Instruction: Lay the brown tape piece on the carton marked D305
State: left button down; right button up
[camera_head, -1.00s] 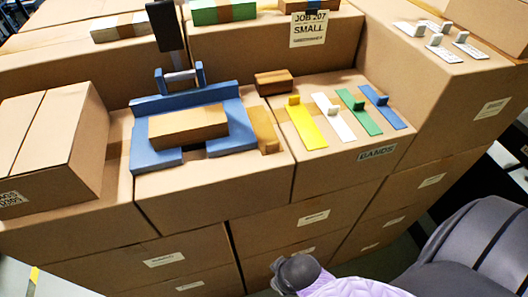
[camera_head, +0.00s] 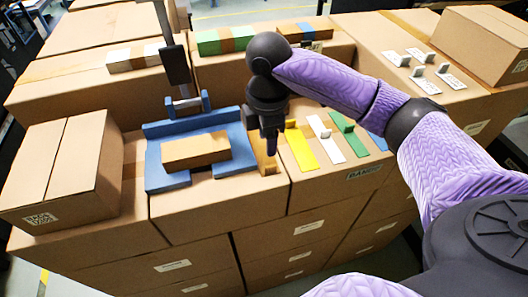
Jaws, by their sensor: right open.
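The brown tape piece (camera_head: 268,168), a flat orange-brown strip with a raised tab at its near end, lies on the carton top just right of the blue cradle (camera_head: 163,180). My right gripper (camera_head: 271,147) points down over it, open, and hides part of it. I cannot tell whether the fingers touch it. A small brown carton (camera_head: 196,150) lies in the blue cradle. No D305 marking is readable, so I cannot tell which carton bears it. My left gripper is not in view.
Yellow (camera_head: 301,152), white (camera_head: 326,143), green (camera_head: 350,138) and blue tabbed strips lie right of the gripper, above a BANDS label (camera_head: 364,172). A closed carton (camera_head: 66,168) stands at left. A dark upright post (camera_head: 174,60) rises behind the cradle.

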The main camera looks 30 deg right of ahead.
aim_at(268, 173)
jog(key=f, duration=0.9)
jog(key=shift+w+d+f, duration=0.15)
jog(key=shift+w+d, duration=0.05)
jog(key=shift+d, duration=0.05)
grip_shut()
